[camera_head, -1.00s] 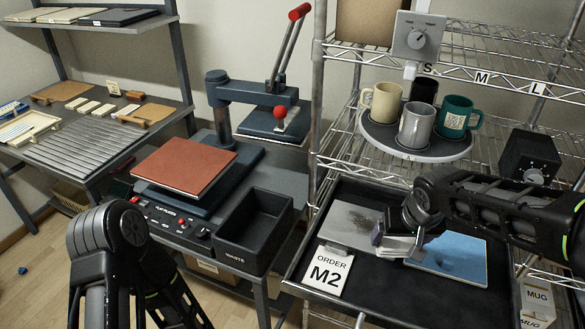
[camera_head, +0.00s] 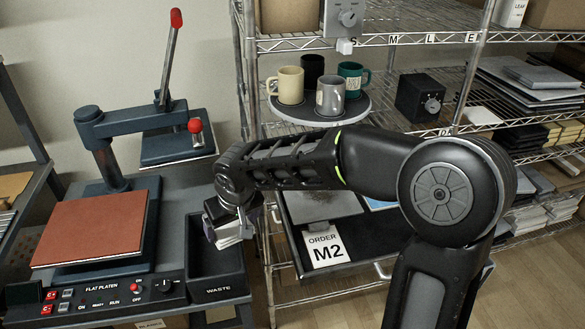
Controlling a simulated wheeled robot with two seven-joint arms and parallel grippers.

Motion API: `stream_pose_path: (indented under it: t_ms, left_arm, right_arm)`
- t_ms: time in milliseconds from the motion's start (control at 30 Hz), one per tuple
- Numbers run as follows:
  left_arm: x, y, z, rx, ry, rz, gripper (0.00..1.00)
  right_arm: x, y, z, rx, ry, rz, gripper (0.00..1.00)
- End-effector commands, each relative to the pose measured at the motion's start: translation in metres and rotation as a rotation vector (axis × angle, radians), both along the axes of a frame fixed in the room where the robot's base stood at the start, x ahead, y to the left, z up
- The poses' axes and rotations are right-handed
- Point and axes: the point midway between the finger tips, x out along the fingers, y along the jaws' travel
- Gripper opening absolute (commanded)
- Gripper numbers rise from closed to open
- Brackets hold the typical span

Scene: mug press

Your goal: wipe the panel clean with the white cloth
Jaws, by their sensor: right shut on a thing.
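My right gripper (camera_head: 238,217) is shut on the folded white cloth (camera_head: 228,236). It holds it over the edge of the black waste bin (camera_head: 217,285), near the bin's right side. A grey panel (camera_head: 325,206) lies in the dark pull-out tray, partly hidden behind my right forearm; no dark smudge shows on its visible part. A sliver of a blue panel (camera_head: 379,204) shows to its right. My left gripper is out of view.
A heat press with a red-brown platen (camera_head: 98,228) and raised handle stands left of the bin. Several mugs stand on a round turntable (camera_head: 318,110) above. Shelves with boxes and stacks fill the right.

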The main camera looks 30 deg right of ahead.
Motion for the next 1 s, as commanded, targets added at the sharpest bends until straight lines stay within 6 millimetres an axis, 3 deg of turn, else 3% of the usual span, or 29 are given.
stream_pose_path:
  t_ms: [233, 367, 467, 567, 800, 900, 1000]
  left_arm:
    - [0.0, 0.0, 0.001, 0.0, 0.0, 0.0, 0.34]
    - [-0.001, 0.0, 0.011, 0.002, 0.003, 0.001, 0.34]
    - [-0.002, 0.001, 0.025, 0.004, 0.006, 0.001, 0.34]
    - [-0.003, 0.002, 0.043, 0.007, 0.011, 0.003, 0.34]
    - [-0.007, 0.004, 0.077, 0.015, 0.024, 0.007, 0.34]
    - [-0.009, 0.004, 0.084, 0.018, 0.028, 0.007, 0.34]
    - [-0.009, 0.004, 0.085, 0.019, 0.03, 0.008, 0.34]
  right_arm:
    - [0.001, -0.001, 0.001, 0.0, 0.0, -0.002, 0.53]
    - [0.008, -0.015, 0.007, 0.001, 0.001, -0.03, 0.53]
    - [0.02, -0.041, 0.014, 0.0, 0.001, -0.077, 0.53]
    - [0.033, -0.081, 0.021, -0.001, 0.002, -0.14, 0.53]
    - [0.052, -0.188, 0.033, -0.003, 0.002, -0.287, 0.53]
    - [0.053, -0.217, 0.035, -0.002, 0.001, -0.321, 0.53]
    - [0.053, -0.231, 0.035, -0.001, 0.001, -0.336, 0.53]
